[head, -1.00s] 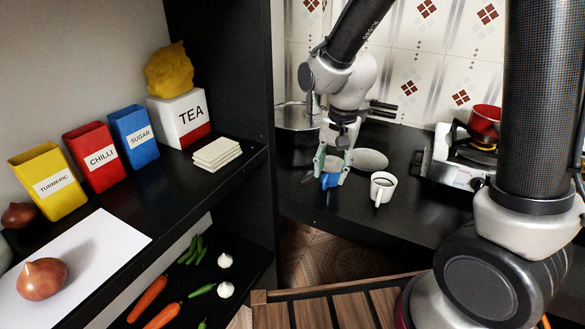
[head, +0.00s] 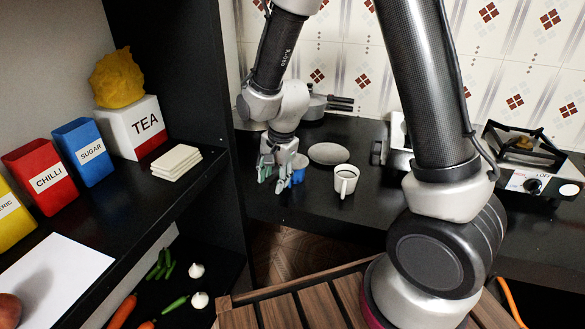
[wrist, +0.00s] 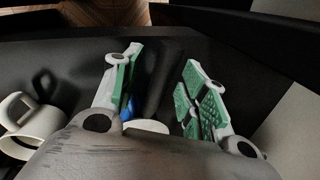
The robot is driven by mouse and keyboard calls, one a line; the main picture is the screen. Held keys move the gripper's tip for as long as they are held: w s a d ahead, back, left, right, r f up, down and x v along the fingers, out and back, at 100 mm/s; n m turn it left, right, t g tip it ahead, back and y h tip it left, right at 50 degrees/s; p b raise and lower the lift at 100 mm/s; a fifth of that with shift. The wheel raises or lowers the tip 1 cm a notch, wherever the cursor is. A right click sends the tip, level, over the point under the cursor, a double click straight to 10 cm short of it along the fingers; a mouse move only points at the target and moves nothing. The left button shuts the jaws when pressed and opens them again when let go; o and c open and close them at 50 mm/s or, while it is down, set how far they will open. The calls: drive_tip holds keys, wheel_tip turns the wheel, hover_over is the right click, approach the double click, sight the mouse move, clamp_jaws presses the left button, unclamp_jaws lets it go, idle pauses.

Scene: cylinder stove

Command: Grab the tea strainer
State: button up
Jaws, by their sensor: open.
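My gripper (head: 273,181) is open over the black counter, pointing down, with green pads on its fingers. A small blue object (head: 299,168) stands just right of the fingers in the head view. It may be the tea strainer, but it is too small and covered to tell. In the wrist view a bit of blue (wrist: 127,110) shows beside the left finger, and a pale rounded edge (wrist: 148,126) lies between the finger bases, partly hidden by my gripper. A dark elongated shape (wrist: 164,75) lies between the fingers; I cannot tell whether it is a handle or shadow.
A grey plate (head: 328,153) lies behind. A stove (head: 525,165) is at right. The shelf wall (head: 225,130) is close on the left.

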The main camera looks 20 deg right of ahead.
drive_tip(key=shift+f, duration=0.2)
clamp_jaws()
drive_tip(key=shift+r, duration=0.1)
